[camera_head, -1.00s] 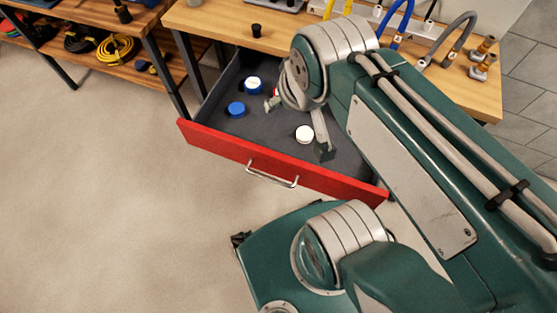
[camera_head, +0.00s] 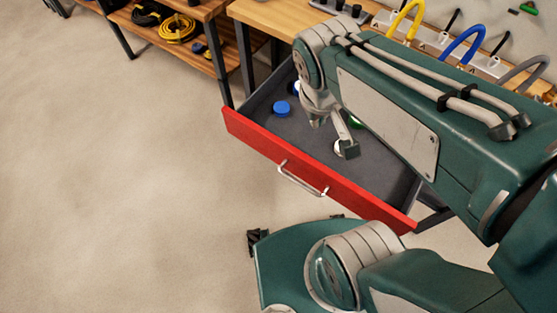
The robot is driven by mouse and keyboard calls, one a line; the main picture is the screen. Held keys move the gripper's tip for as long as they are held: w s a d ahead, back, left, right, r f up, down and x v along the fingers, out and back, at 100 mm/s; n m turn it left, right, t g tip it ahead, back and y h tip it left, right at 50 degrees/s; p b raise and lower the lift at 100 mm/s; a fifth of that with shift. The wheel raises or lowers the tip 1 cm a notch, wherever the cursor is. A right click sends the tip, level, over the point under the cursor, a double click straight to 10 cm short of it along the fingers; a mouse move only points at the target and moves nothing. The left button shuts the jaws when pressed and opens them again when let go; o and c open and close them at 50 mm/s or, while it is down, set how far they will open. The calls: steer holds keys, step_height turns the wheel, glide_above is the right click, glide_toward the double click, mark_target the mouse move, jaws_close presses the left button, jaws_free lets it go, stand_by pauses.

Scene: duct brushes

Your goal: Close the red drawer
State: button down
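The red drawer (camera_head: 262,140) stands pulled out from under the wooden workbench (camera_head: 262,28). Its red front carries a silver bar handle (camera_head: 302,180), and its grey inside is exposed. My gripper (camera_head: 331,136) points down over the drawer's inside, behind the red front. Its two fingers look spread apart, with nothing seen held between them. The gripper does not touch the handle; whether it touches the drawer floor I cannot tell. A blue round item (camera_head: 282,108) lies in the drawer. A white item and a green one (camera_head: 355,123) are partly hidden by my gripper and arm.
A wooden shelf unit at the left holds a yellow cable coil (camera_head: 178,28). Yellow and blue hoses (camera_head: 464,46) stand on the bench at the back right. The concrete floor (camera_head: 120,190) left of and in front of the drawer is clear.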

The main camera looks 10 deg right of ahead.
steer(key=w+a+f+n+t+h, duration=0.1)
steer(key=a+f+n+h, duration=0.6)
steer(key=f, duration=0.4)
steer(key=w+a+f+n+t+h, duration=0.1)
steer(key=a+f+n+h, duration=0.5)
steer(key=f+n, duration=0.4)
steer(key=n+t+y, duration=0.1)
steer(key=n+t, duration=0.6)
steer(key=t, duration=0.2)
glide_toward(276, 154)
steer(key=x, duration=0.7)
steer(key=shift+w+d+r, duration=0.1)
steer(key=shift+w+d, duration=0.1)
steer(key=shift+d, duration=0.15)
steer(key=shift+w, duration=0.1)
